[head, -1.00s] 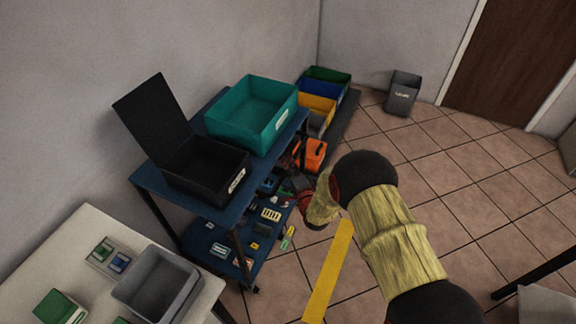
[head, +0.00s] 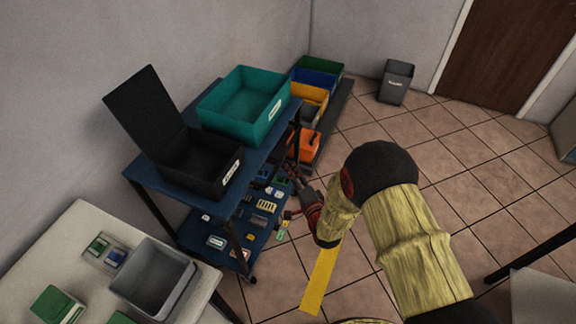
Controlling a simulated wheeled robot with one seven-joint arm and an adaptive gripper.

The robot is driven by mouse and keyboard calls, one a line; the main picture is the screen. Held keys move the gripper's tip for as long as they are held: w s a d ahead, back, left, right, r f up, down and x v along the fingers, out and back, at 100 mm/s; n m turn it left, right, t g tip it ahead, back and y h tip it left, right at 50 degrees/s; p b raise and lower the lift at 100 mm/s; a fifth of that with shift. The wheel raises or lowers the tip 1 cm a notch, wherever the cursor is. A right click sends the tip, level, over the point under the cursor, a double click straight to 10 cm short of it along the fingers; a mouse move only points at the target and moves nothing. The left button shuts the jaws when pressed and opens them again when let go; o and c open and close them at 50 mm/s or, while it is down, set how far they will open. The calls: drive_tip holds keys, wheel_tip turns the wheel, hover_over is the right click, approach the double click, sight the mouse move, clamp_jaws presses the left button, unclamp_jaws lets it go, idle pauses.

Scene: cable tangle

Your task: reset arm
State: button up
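My arm, in a yellow cover with black joints, reaches up from the lower right in the head view. My gripper (head: 298,196) is at its far end, beside the right side of the blue cart (head: 160,180). It is small, dark and partly hidden by my own arm, so I cannot tell whether its fingers are open or shut. I see nothing clearly held in it. Several small parts (head: 266,206) lie on the cart's lower shelf, close to the gripper.
On the cart's top stand an open black box (head: 200,165) and a teal bin (head: 243,108). Coloured bins (head: 310,95) stand behind. A grey bin (head: 153,278) is on the white table (head: 75,230) at left. A yellow floor strip (head: 322,280) lies below my arm.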

drive_tip(key=shift+s+d+r, duration=0.1)
drive_tip(key=shift+s+d, duration=0.15)
drive_tip(key=shift+s, duration=0.3)
